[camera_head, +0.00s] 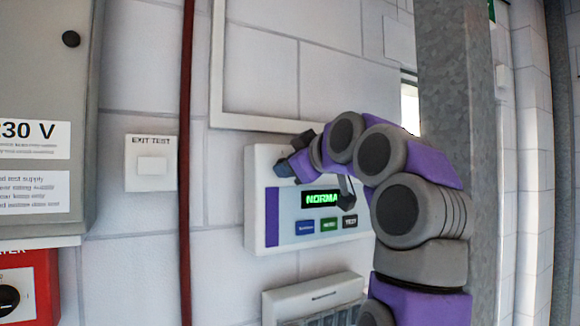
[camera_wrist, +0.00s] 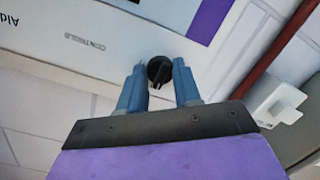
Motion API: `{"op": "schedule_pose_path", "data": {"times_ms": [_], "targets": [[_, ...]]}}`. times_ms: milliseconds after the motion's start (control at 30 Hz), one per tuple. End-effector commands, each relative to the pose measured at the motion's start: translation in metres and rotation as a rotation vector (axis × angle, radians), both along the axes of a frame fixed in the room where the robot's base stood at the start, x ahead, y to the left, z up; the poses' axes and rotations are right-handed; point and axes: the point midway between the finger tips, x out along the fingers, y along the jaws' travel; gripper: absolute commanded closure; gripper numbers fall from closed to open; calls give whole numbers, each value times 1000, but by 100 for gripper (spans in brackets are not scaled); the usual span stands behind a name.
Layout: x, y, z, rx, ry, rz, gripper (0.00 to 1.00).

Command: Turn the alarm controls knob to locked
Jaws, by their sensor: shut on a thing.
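The alarm controls knob (camera_wrist: 159,72) is small, round and black, with a raised bar across it. In the wrist view it sits between the blue fingertips of my gripper (camera_wrist: 159,68), which is shut on it. The bar's pointing end cannot be told clearly. The knob is on a white alarm panel (camera_head: 257,222), with upside-down "CONTROLS" lettering beside it in the wrist view. In the head view my gripper (camera_head: 288,163) is at the panel's upper left and hides the knob. The panel's green display (camera_head: 321,199) reads "NORMA", its right end hidden by my arm.
Blue, green and dark buttons (camera_head: 329,225) sit below the display. An exit test box (camera_head: 152,163) and a red pipe (camera_head: 186,120) are on the left. A grey cabinet (camera_head: 45,110) stands further left. A metal column (camera_head: 452,90) rises close on the right.

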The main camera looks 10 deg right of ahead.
Motion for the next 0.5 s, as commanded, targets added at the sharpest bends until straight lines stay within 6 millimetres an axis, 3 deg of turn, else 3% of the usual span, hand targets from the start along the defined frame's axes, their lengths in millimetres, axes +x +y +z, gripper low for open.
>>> {"op": "schedule_pose_path", "data": {"times_ms": [67,100,333,500], "targets": [[0,1,0,0,2,1,97],[0,1,0,0,2,1,63],[2,0,-2,0,4,1,42],[3,0,-2,1,5,1,42]]}}
